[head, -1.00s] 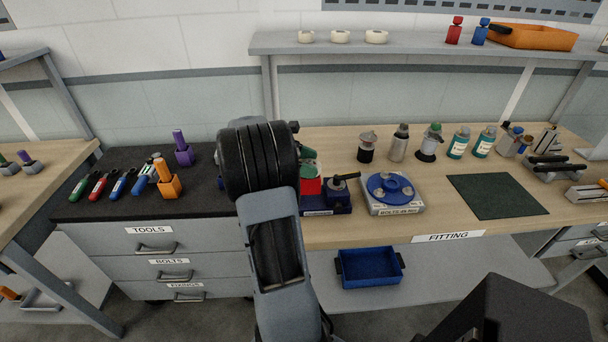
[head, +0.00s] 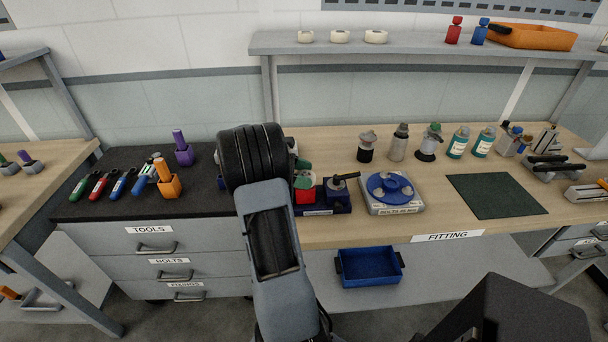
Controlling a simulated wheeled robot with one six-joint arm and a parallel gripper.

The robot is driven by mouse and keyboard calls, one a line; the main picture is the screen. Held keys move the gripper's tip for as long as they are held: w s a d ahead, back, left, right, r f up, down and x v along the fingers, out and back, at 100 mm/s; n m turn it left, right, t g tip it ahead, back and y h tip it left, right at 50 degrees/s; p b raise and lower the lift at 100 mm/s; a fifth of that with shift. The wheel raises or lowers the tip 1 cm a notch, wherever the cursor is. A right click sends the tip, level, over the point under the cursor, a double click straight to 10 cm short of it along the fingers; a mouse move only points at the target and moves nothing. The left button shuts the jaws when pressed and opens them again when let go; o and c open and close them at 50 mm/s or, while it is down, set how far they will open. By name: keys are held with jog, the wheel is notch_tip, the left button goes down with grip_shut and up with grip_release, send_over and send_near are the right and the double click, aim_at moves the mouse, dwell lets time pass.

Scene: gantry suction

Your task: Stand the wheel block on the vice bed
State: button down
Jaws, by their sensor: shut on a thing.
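The vice (head: 335,197) is dark blue with a black handle and stands at the front of the wooden bench, just right of my arm. Against its left end shows a red block (head: 305,194) with a green part (head: 303,168) above it, which I take for the wheel block. My wrist hides their left side. My gripper (head: 292,146) shows only as a pale and dark edge beside the wrist; its fingertips are hidden. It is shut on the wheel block. Whether the block touches the vice bed cannot be told.
A round blue fixture (head: 391,188) on a grey plate stands right of the vice, and a dark green mat (head: 497,195) lies further right. Several bottles stand behind. Left are an orange holder (head: 169,186) and several tools. A blue tray (head: 370,268) is below.

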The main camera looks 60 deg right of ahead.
jog(key=shift+f, duration=0.1)
jog(key=shift+c, duration=0.6)
grip_release()
jog(key=shift+r, duration=0.2)
jog(key=v, duration=1.2)
jog(key=s+a+f+m+t+y, duration=0.1)
jog(key=a+t, duration=0.4)
jog(key=a, duration=0.6)
jog(key=s+a+m+t+y, duration=0.3)
jog(key=a+t, duration=0.2)
jog(key=a, duration=0.6)
jog(key=s+a+f+m+t+y, duration=0.1)
jog(key=a+t, duration=0.4)
jog(key=a, duration=0.6)
jog(key=shift+s+a+f+m+y, duration=0.35)
jog(key=shift+s+m+y, duration=0.25)
jog(key=shift+s+y, duration=0.35)
